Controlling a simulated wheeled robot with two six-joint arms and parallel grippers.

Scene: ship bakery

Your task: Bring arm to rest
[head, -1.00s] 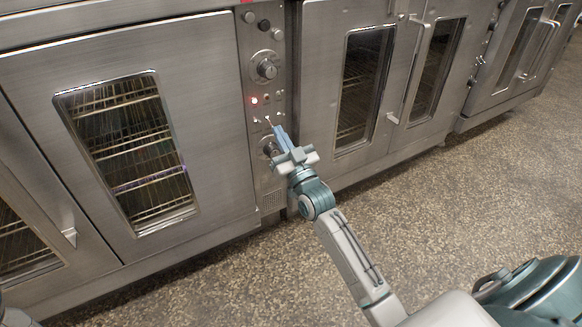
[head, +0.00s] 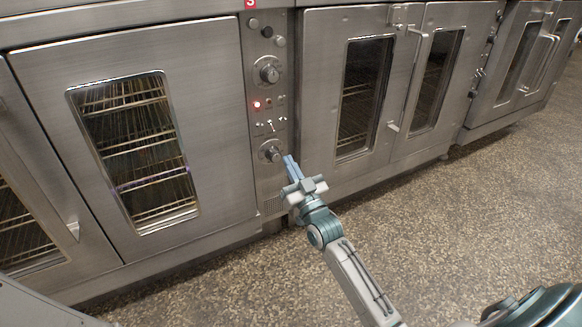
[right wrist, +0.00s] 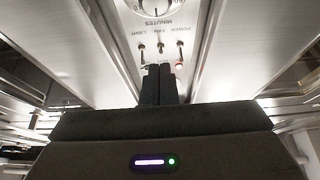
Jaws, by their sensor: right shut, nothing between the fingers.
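My right gripper (head: 289,164) is shut and empty in the head view, in front of the lower part of the oven control panel (head: 265,184). Its fingertips are just right of the lower knob (head: 271,151); I cannot tell whether they touch anything. In the right wrist view the shut fingers (right wrist: 160,76) point at the panel, below a row of toggle switches (right wrist: 160,46). My left gripper is not in view.
A steel oven (head: 215,100) with a glass window stands left of the panel. Another double-door oven (head: 322,120) with a protruding vertical handle (head: 408,80) stands to the right. A red light (head: 256,104) glows on the panel. The speckled floor (head: 450,230) is clear.

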